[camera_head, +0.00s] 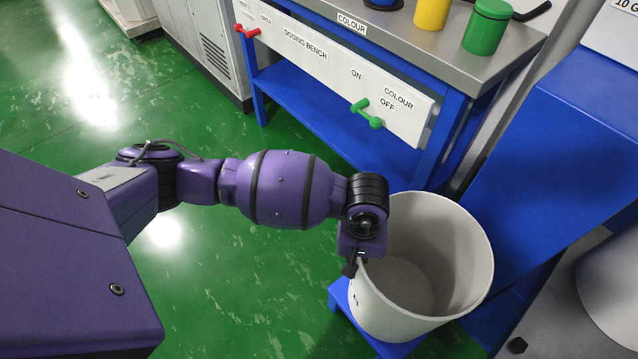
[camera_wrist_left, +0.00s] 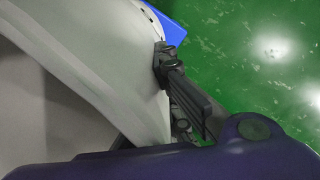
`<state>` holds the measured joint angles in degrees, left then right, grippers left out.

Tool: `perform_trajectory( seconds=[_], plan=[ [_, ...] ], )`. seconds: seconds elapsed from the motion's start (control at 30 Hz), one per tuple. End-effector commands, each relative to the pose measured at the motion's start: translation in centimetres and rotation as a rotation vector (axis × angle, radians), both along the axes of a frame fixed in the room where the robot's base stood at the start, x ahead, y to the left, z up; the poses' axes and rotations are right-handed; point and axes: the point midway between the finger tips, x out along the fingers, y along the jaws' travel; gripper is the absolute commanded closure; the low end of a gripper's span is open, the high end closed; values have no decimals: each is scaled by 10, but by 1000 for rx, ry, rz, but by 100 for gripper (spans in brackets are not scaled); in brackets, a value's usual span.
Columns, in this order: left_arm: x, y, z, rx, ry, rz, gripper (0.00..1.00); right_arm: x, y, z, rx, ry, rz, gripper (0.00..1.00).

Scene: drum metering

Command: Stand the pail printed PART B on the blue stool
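A large off-white pail (camera_head: 462,255), open at the top and empty inside, stands upright at the lower right of the head view. No print shows on its visible side. Blue stool parts (camera_head: 343,296) show under and beside its lower left; the contact is partly hidden. My left gripper (camera_head: 352,266) is at the pail's left rim, pointing down. In the left wrist view a dark finger (camera_wrist_left: 178,85) lies against the pail's outer wall (camera_wrist_left: 115,75); the other finger is mostly hidden, so its grip is unclear. My right gripper is out of view.
A dosing bench (camera_head: 310,50) with red and green valve handles stands behind, with yellow and green containers (camera_head: 487,27) on top. A blue cabinet-like block (camera_head: 555,150) is close on the pail's right. Green floor (camera_head: 240,290) is clear on the left.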

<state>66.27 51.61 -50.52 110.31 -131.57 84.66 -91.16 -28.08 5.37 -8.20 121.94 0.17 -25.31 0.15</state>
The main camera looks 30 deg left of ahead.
Motion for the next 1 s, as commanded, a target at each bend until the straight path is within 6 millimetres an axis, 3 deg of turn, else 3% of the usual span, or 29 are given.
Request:
perform_trajectory(
  seconds=[0.47,0.63,1.0],
  plan=[
    [3,-2,-9,-7,-8,-2,100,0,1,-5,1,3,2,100],
    [1,-1,-11,-1,-3,-1,77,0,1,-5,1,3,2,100],
    [2,-1,-6,-2,-5,-1,77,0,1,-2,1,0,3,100]
  ],
)
